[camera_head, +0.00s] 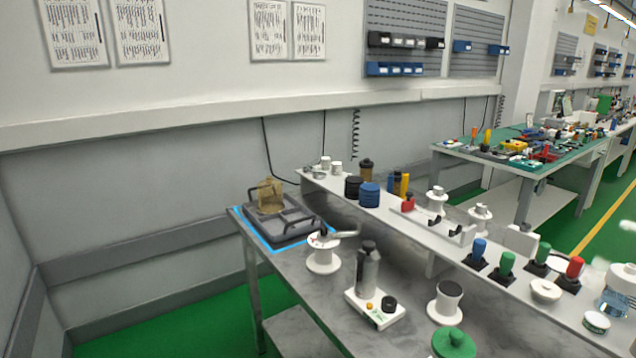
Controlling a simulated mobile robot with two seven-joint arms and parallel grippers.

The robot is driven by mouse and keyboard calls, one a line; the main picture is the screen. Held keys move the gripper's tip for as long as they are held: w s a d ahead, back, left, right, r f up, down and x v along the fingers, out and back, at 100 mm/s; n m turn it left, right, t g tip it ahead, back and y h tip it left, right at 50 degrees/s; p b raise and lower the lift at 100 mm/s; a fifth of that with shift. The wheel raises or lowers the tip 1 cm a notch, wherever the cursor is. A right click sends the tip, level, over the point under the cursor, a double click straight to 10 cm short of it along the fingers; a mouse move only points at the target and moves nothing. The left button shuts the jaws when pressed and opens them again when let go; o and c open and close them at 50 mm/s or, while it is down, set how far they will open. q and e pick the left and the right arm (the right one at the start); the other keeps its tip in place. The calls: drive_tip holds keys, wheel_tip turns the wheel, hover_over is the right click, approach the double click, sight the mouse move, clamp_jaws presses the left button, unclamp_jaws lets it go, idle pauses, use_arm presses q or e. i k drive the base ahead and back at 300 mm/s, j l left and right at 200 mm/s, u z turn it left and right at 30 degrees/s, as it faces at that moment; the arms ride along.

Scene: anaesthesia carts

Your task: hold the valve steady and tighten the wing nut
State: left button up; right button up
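I cannot pick out a valve or a wing nut for certain. A brass-coloured block-like piece (269,197) stands upright at the back of a dark grey tray (290,236) on the table's left end. A white flanged piece with a metal lever-like part on top (323,259) stands in front of the tray. A grey cylinder (368,270) stands upright on a white base (378,313) with an orange button and a black knob. These are too small to show any wing nut. Neither of my grippers is in view.
The grey table (300,290) has a bright blue outline around the tray. A raised white shelf (400,217) along its back holds jars, spools and coloured-handled pieces. A green lidded piece (453,343) is at the front. Bare tabletop shows left of the grey cylinder.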

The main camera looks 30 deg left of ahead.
sight(323, 232)
drive_tip(key=i+j+z, duration=0.25)
drive_tip(key=j, duration=0.6)
drive_tip(key=j+z, duration=0.3)
drive_tip(key=j, duration=0.55)
drive_tip(key=k+j+z, duration=0.1)
drive_tip(key=j+z, duration=0.15)
drive_tip(key=j, duration=0.65)
drive_tip(key=k+j+z, duration=0.1)
drive_tip(key=j+z, duration=0.15)
drive_tip(key=j, duration=0.65)
